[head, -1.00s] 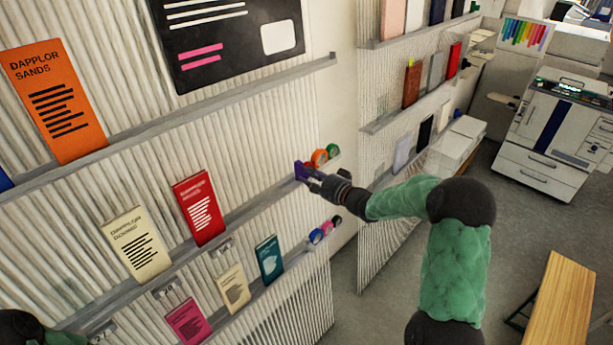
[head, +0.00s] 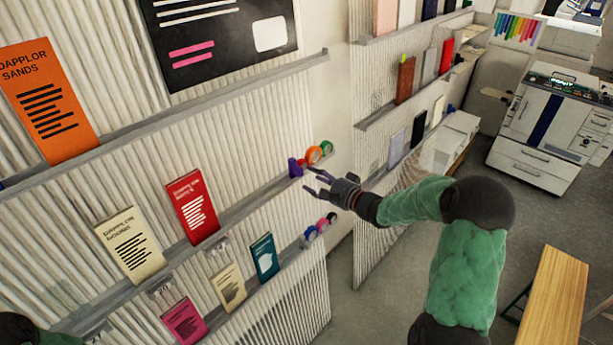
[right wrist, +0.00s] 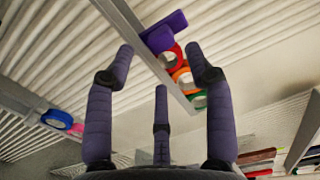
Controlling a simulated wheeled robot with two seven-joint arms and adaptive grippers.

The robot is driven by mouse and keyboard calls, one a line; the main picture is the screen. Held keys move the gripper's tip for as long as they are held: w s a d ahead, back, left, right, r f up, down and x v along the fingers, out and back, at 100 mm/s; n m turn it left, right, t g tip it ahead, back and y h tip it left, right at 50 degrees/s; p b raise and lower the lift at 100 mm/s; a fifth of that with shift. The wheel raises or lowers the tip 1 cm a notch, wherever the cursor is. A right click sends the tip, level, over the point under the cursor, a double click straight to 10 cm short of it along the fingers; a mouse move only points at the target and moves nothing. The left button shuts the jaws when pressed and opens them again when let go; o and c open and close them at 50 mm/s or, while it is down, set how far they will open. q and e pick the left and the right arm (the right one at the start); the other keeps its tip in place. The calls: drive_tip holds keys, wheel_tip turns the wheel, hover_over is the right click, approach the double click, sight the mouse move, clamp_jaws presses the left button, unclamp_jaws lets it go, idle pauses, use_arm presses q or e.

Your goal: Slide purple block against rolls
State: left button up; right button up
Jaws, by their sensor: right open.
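The purple block (head: 294,168) stands on the narrow grey ledge of the ribbed wall, close beside the row of tape rolls (head: 314,155) in orange, green and red. In the right wrist view the purple block (right wrist: 163,33) appears next to the red roll (right wrist: 173,56), seemingly touching or nearly so; the orange (right wrist: 184,77) and green rolls (right wrist: 198,100) follow along the ledge. My right gripper (head: 314,184) is open and empty, just right of and below the block, apart from it. Only a dark green bit of my left arm shows at the lower left; its gripper is out of view.
A lower ledge holds more rolls (head: 318,227) and several booklets. A red book (head: 193,207) leans on the same ledge, left of the block. A second ribbed wall with shelves stands beyond. A wooden bench (head: 553,300) is at the lower right.

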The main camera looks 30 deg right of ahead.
drive_tip(key=v, duration=0.7)
drive_tip(key=shift+f, duration=0.2)
drive_tip(key=s+a+f+n+g+h+b, duration=0.1)
drive_tip(key=a+f+g+b, duration=0.3)
drive_tip(key=f, duration=0.7)
drive_tip(key=s+a+f+n+b, duration=0.1)
drive_tip(key=a+f+n, duration=0.1)
drive_tip(key=a+f, duration=0.65)
drive_tip(key=s+a+f+n+g+h+b, duration=0.1)
drive_tip(key=a+f+g+b, duration=0.15)
drive_tip(key=f, duration=1.05)
drive_tip(key=s+a+f+n+g+b, duration=0.2)
drive_tip(key=s+a+f+g, duration=0.1)
drive_tip(key=s+a+f, duration=0.2)
drive_tip(key=s+a+f+n+g+b, duration=0.1)
drive_tip(key=s+a+f+n+g, duration=0.2)
drive_tip(key=s, duration=0.7)
drive_tip(key=s+a+f+n+g+b, duration=0.2)
drive_tip(key=s+a+f+g, duration=0.1)
drive_tip(key=s+a+f, duration=0.3)
wheel_tip(320, 180, down, 4)
drive_tip(key=shift+s+a+f+n+b, duration=0.1)
drive_tip(key=shift+s+a+n+b, duration=0.25)
drive_tip(key=shift+s, duration=0.65)
